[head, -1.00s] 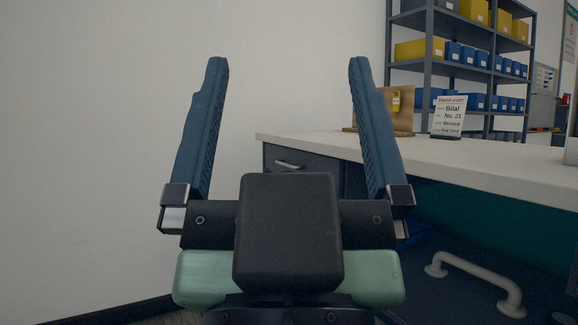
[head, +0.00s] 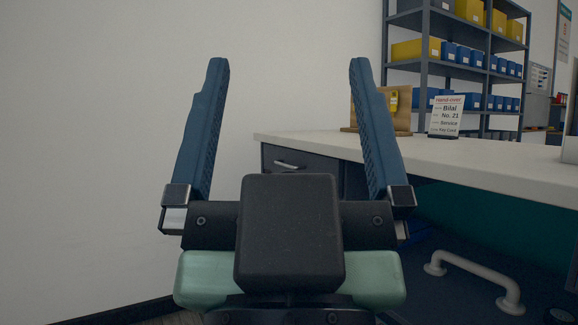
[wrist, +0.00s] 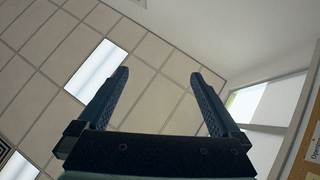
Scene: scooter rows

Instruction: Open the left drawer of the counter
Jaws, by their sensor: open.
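The counter (head: 470,165) has a pale top and a dark front, at the right of the head view. Its left drawer (head: 315,165) is a dark front with a silver handle (head: 289,165), just under the top's left end. It looks closed. My gripper (head: 288,75) is open and empty, its two blue fingers pointing up, in front of the counter. The handle shows between the fingers, and the right finger and gripper body hide part of the drawer. In the wrist view the open fingers (wrist: 165,78) point toward the ceiling, with no drawer in sight.
A hand-over sign (head: 446,116) and a brown board (head: 385,108) with a yellow tag stand on the counter. Shelves with yellow and blue bins (head: 455,70) stand behind. A white grab bar (head: 475,275) is at the lower right. A bare wall (head: 90,150) fills the left.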

